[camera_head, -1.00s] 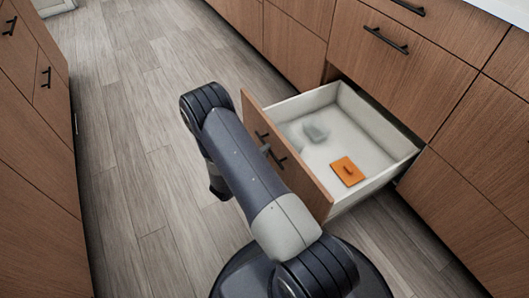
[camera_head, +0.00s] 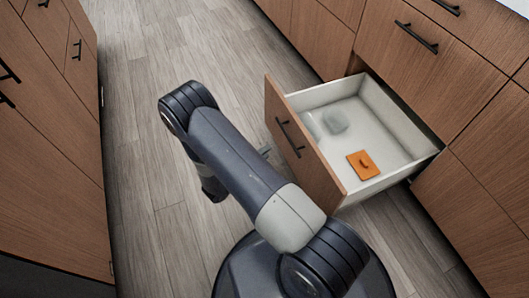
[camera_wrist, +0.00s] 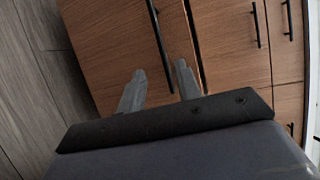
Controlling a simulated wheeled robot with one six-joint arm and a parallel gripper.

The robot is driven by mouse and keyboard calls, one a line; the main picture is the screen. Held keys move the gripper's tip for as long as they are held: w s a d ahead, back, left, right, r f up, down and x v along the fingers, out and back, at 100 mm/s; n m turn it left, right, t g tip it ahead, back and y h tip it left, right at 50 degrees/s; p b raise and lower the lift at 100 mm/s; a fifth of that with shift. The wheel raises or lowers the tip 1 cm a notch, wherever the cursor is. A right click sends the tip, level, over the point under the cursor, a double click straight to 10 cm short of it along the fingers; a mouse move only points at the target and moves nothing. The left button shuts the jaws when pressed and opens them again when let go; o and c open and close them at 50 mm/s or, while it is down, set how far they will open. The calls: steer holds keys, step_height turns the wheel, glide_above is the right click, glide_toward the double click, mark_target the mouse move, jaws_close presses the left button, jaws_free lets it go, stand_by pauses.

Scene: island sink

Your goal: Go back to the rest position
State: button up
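My gripper (camera_wrist: 158,87) shows in the wrist view with its two fingers apart and nothing between them. It faces the wooden front of the open drawer (camera_head: 305,150), and the dark bar handle (camera_wrist: 160,45) lies just beyond the fingertips. In the head view a small part of my gripper (camera_head: 265,152) shows behind my arm, to the left of the drawer's handle and apart from it. The rest of the gripper is hidden by my arm.
The pulled-out drawer holds an orange square item (camera_head: 363,165) and a pale, translucent object (camera_head: 334,121). Wooden cabinets (camera_head: 50,130) line the left side. The wood floor (camera_head: 140,120) between the cabinet rows is clear.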

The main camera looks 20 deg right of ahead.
mark_target(287, 137)
steer(key=shift+d, duration=0.1)
steer(key=b+x, duration=0.3)
steer(key=x, duration=0.8)
steer(key=shift+d+r, duration=0.1)
